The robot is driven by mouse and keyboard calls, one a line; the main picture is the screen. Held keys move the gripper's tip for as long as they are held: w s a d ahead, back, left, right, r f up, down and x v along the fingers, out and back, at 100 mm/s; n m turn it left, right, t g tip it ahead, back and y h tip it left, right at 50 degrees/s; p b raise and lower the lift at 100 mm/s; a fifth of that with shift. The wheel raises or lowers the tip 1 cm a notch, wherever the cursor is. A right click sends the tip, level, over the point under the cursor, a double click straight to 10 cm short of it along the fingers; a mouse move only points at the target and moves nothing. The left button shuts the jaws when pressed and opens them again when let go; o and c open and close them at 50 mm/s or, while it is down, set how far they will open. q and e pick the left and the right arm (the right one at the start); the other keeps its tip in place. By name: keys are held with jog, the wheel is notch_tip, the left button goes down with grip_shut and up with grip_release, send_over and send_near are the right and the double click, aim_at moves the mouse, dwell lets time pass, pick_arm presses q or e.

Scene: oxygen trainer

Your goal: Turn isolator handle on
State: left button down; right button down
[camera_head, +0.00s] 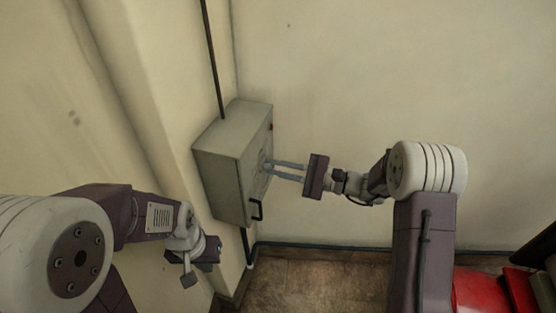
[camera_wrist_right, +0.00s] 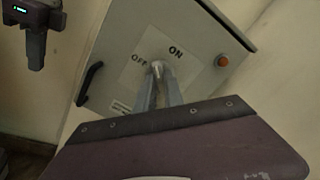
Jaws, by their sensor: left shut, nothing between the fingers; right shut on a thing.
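The grey isolator box (camera_head: 222,165) is mounted on the wall in the head view. Its front face (camera_wrist_right: 122,68) fills the middle of the right wrist view, with an OFF label (camera_wrist_right: 139,60) and an ON label (camera_wrist_right: 176,52) on a pale plate. My right gripper (camera_head: 268,167) reaches the front and is shut on the isolator handle (camera_wrist_right: 157,66), which lies between the fingertips. The fingers mostly hide the handle, so I cannot tell its exact angle. My left gripper (camera_head: 190,279) is shut and empty, low and left of the box.
A black door pull (camera_head: 257,210) sits on the box's lower front. A dark conduit (camera_head: 213,60) runs up the wall. Red objects (camera_head: 480,290) stand at lower right.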

jog(key=m+p, duration=0.6)
jog(key=shift+r, duration=0.2)
jog(key=shift+f+m+p, duration=0.2)
jog(key=shift+m+p, duration=1.2)
jog(key=shift+m, duration=0.3)
jog(key=c, duration=1.4)
grip_release()
jog(key=shift+c, duration=0.2)
jog(key=v, duration=0.9)
